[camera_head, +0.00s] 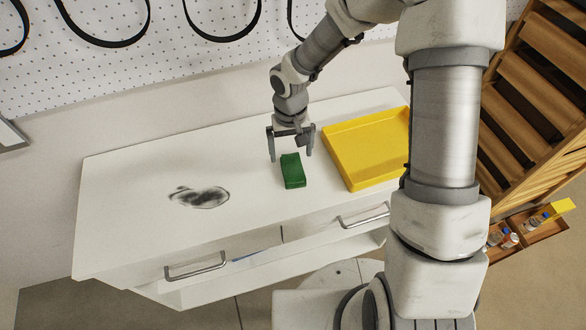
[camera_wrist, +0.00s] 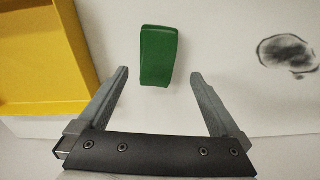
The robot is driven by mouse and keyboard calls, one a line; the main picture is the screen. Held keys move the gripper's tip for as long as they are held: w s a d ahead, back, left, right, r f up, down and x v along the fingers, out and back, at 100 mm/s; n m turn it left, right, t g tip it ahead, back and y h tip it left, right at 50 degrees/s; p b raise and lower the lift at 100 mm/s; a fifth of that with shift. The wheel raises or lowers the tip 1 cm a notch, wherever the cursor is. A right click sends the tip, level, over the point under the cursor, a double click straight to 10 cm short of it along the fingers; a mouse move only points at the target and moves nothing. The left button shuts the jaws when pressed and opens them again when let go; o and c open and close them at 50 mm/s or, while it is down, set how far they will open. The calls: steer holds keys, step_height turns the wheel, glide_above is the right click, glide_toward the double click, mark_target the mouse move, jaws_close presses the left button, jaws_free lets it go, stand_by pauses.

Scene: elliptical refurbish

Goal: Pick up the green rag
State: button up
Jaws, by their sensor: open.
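The green rag (camera_head: 292,171) is a small folded block lying on the white cabinet top, just left of the yellow tray. My gripper (camera_head: 291,158) is open and empty, with its two fingers spread just behind and above the rag. In the wrist view the rag (camera_wrist: 159,56) shows just beyond the fingertips, between their lines. The open fingers of my gripper (camera_wrist: 159,76) are apart from it on both sides. I cannot tell the exact height of the fingers above the surface.
A yellow tray (camera_head: 345,180) sits right of the rag on the white cabinet (camera_head: 125,200). A dark smudge (camera_head: 200,196) marks the top to the left. Cabinet drawers with handles face front. A wooden rack (camera_head: 535,80) stands at right. The left of the top is free.

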mark_target(293, 166)
steer(key=shift+w+d+f, duration=0.1)
steer(key=shift+d+f, duration=0.05)
steer(key=shift+f, duration=1.45)
steer(key=shift+d+f, duration=0.1)
steer(key=shift+f, duration=1.45)
steer(key=c, duration=1.3)
